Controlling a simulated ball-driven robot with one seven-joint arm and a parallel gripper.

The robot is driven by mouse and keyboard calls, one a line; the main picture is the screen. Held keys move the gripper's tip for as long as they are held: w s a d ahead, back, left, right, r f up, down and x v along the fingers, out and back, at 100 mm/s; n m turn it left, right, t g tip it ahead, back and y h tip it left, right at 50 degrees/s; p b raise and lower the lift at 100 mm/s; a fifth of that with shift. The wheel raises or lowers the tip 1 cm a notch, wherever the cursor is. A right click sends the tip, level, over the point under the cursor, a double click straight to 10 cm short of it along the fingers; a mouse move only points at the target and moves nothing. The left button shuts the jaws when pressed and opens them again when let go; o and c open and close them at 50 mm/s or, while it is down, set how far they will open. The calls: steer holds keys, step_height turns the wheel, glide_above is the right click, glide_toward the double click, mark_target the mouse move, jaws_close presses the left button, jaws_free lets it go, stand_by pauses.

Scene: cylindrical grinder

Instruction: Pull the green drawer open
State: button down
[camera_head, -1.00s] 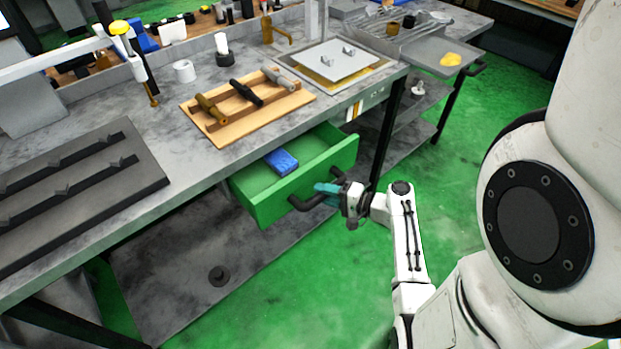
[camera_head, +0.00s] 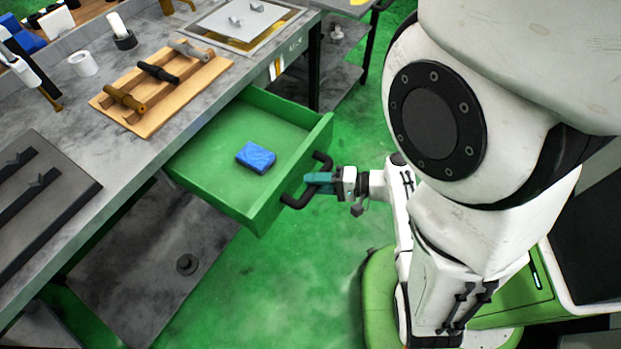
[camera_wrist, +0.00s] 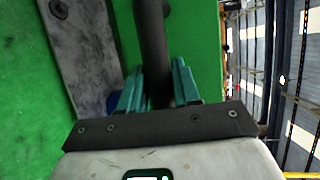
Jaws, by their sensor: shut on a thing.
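The green drawer (camera_head: 222,197) is pulled well out from under the grey workbench in the head view. Its inside shows, with a blue block (camera_head: 256,157) lying on the drawer floor. The black bar handle (camera_head: 296,200) is on the drawer's front. My gripper (camera_head: 318,183) is shut on the handle, with its teal fingers around the bar. In the wrist view the dark handle (camera_wrist: 152,45) runs between the two teal fingers (camera_wrist: 160,88). The drawer's green front lies behind the handle there.
On the bench (camera_head: 130,160) are a wooden rack (camera_head: 150,115) with several handled tools, a white roll (camera_head: 83,64) and a dark grooved plate (camera_head: 60,205). A lower shelf (camera_head: 150,265) holds a small dark round part (camera_head: 187,264). Green floor is clear before the drawer.

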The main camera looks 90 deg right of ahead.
steer(key=c, duration=0.9)
jaws_free()
steer(key=b+v, duration=0.2)
steer(key=v, duration=0.8)
steer(key=shift+s+r, duration=0.1)
steer(key=shift+s, duration=0.3)
steer(key=shift+a, duration=0.1)
